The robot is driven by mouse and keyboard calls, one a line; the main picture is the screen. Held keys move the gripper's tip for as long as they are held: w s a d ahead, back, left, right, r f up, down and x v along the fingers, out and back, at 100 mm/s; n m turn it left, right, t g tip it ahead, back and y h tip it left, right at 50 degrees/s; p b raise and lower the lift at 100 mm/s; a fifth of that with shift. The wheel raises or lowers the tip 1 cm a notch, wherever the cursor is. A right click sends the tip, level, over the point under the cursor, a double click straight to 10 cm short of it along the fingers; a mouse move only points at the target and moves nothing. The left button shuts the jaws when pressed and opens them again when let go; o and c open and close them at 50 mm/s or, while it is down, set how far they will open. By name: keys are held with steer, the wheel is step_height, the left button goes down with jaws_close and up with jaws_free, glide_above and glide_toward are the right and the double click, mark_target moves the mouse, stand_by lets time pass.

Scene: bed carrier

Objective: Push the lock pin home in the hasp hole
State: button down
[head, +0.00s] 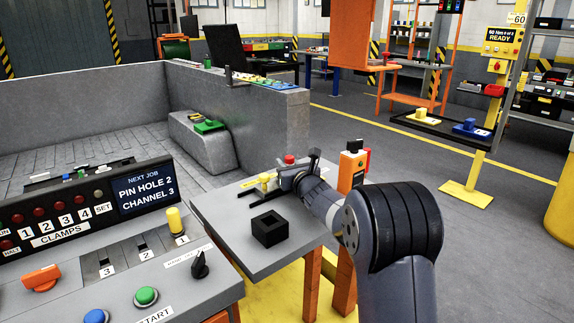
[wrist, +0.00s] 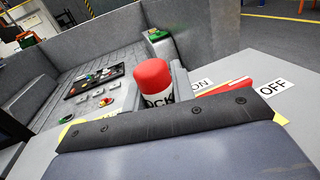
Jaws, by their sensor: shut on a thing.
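The lock pin (wrist: 153,76) has a red rounded cap and a white body with partly hidden dark lettering. It stands between the fingers of my gripper (wrist: 152,98), which is shut on it. In the head view the red cap (head: 289,158) shows above my gripper (head: 298,174), over the far part of the small grey table (head: 225,230). The pin's lower end is hidden by the gripper in both views. I cannot make out the hasp hole, or whether the pin's tip is in it.
A red lever (wrist: 222,86) lies between ON and OFF labels. A yellow part (head: 262,182) sits left of my gripper. A black open box (head: 268,229) stands on the near table. The control console (head: 110,240) is left; an orange post (head: 352,168) stands close right.

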steer(key=shift+f, duration=0.15)
steer(key=c, duration=1.1)
jaws_free()
steer(key=v, duration=1)
steer(key=shift+s+d+b, duration=0.2)
steer(key=shift+s+b, duration=0.15)
steer(key=shift+w, duration=0.15)
steer(key=x, duration=1)
steer(key=shift+w+a+p, duration=0.2)
steer(key=shift+w+p, duration=0.05)
steer(key=shift+p, duration=0.05)
steer(key=shift+r+p, duration=0.3)
steer(key=shift+r, duration=0.05)
steer(key=shift+f, duration=0.2)
